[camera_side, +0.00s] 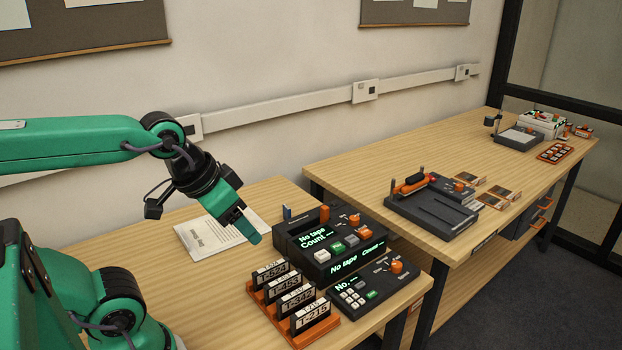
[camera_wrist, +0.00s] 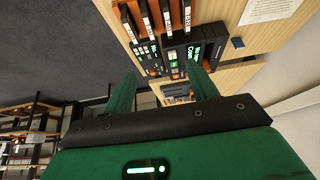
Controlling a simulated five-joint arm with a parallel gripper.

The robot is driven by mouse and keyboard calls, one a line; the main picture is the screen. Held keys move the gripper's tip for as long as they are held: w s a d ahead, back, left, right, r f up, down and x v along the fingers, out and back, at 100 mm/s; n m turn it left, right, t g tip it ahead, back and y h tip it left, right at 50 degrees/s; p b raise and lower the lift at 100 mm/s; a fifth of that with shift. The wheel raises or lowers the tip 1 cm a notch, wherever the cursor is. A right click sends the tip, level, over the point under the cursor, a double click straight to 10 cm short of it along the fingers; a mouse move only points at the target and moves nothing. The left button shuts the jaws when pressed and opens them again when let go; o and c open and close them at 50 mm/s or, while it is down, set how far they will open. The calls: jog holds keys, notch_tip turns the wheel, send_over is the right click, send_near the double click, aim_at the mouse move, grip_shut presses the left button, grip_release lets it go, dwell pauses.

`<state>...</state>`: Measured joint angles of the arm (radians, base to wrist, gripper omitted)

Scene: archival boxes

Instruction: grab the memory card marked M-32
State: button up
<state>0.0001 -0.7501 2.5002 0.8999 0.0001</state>
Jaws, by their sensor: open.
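I cannot read the marking M-32 on anything in view. A small orange tray (camera_side: 556,152) with several small dark pieces lies at the far end of the far bench; they may be cards, but they are too small to read. My gripper (camera_side: 248,232) is above the near bench, left of the dark tape console (camera_side: 322,243), pointing down and to the right. In the wrist view my gripper (camera_wrist: 162,80) shows two green fingers spread apart with nothing between them. The console and the upright tapes lie beyond the fingers there.
An orange rack (camera_side: 327,338) holds several upright tapes labelled with T numbers. A keypad unit (camera_side: 372,285) stands beside it. A printed sheet (camera_side: 205,238) lies behind my gripper. The far bench carries a dark device (camera_side: 430,212) and small orange-edged trays (camera_side: 492,201).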

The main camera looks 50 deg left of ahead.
jog(key=m+g, duration=0.1)
jog(key=g, duration=0.5)
send_over(286, 206)
notch_tip(286, 206, down, 16)
jog(key=shift+s+d+f, duration=0.15)
jog(key=shift+f, duration=1.5)
